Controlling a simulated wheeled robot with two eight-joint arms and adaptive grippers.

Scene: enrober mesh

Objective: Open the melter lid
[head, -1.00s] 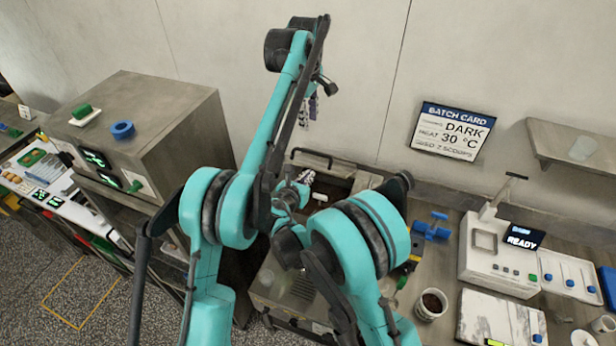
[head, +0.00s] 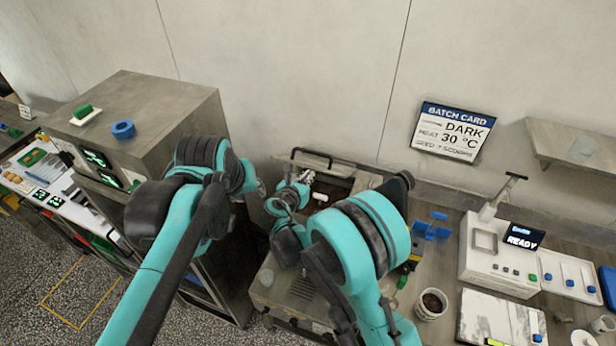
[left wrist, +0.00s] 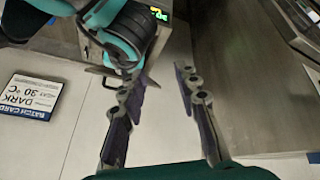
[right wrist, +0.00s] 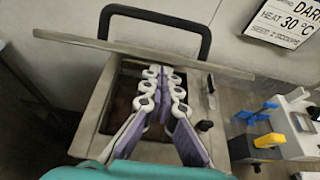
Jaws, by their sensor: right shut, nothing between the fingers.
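The melter (head: 285,290) is a grey metal box against the wall; its rim (right wrist: 103,85) frames a dark brown interior. In the right wrist view the lid (right wrist: 90,44) shows nearly edge-on as a thin grey plate above the opening, apparently raised. Its black loop handle (right wrist: 205,35) stands behind it. My right gripper (right wrist: 161,74) is shut and empty, over the opening in front of the plate; in the head view it is at the tank (head: 306,178). Contact with the lid cannot be told. My left gripper (left wrist: 162,76) is open and empty; my arm hides it in the head view.
A grey cabinet (head: 165,110) stands left of the melter, with a blue ring (head: 122,130) on top. To the right are a blue-handled fitting (head: 432,228), a cup of brown stuff (head: 431,304) and a white machine (head: 490,255). A batch card (head: 452,132) hangs on the wall.

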